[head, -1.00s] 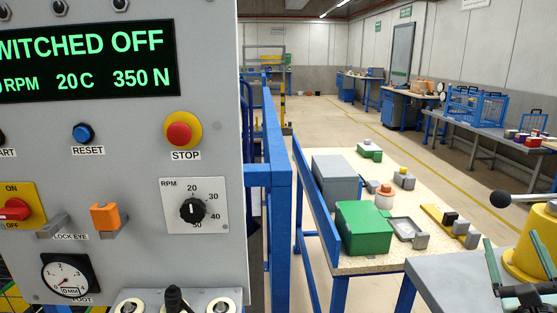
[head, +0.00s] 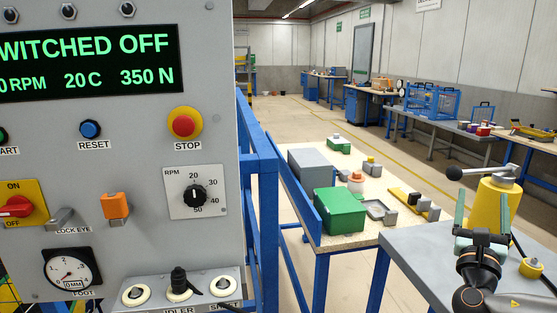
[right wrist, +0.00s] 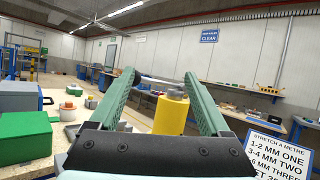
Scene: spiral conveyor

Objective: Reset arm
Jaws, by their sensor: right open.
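My right gripper (head: 481,215) is at the lower right of the head view, above the grey table, pointing up with its two green fingers apart and nothing between them. In the right wrist view the fingers (right wrist: 160,82) are spread and empty, with a yellow cylinder (right wrist: 171,113) visible beyond them. In the head view this yellow cylinder (head: 495,205) has a grey top and a lever with a black knob, and stands just behind my right gripper. I cannot tell whether they touch. My left gripper is not in view.
The control panel (head: 138,235) fills the left side; its display (head: 90,65) reads switched off. A blue frame (head: 262,200) stands beside it. A workbench (head: 340,240) holds a green box (head: 340,212), a grey box (head: 310,168) and small parts. Open floor (head: 300,118) lies behind.

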